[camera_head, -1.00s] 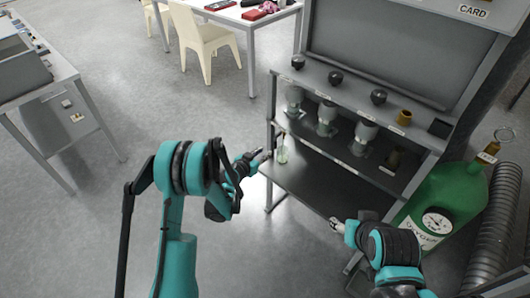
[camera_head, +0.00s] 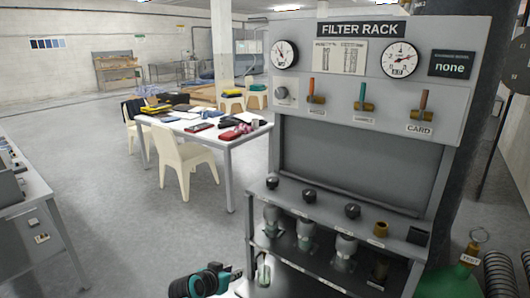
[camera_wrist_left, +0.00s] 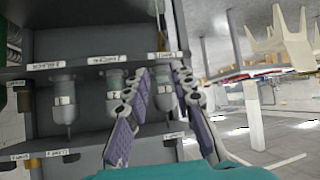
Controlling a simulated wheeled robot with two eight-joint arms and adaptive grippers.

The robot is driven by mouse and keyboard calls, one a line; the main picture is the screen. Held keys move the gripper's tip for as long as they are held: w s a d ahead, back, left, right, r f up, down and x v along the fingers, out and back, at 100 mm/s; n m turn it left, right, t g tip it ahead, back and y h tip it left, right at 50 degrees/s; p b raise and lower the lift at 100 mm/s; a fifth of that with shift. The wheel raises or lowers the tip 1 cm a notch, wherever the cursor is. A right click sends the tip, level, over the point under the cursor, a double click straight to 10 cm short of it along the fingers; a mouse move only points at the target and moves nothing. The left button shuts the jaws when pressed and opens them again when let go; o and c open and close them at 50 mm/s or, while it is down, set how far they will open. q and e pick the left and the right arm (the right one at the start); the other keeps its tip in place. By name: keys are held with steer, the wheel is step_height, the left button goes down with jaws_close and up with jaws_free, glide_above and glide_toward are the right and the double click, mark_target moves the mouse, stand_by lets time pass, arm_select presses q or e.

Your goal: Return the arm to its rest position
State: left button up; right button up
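My left gripper (camera_head: 238,273) comes in at the bottom of the head view, just left of the filter rack (camera_head: 350,160). In the left wrist view its two fingers with purple pads (camera_wrist_left: 160,76) stand apart with a gap between them and hold nothing that I can see. Most of my left arm is below the head view. My right gripper is out of view.
Clear filter bowls (camera_head: 308,233) hang under the rack's ledge. They also show in the left wrist view (camera_wrist_left: 65,105). A green cylinder (camera_head: 452,282) stands at right.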

arm_select(q)
steer(key=s+a+r+n+g+y, duration=0.1)
steer(key=s+a+y, duration=0.1)
steer(key=s, duration=1.2)
steer(key=s+a+r+n+g+y, duration=0.2)
steer(key=s+a, duration=0.3)
steer(key=s, duration=0.8)
steer(key=shift+s+a+n, duration=0.15)
steer(key=shift+s+n, duration=0.15)
steer(key=shift+s, duration=0.05)
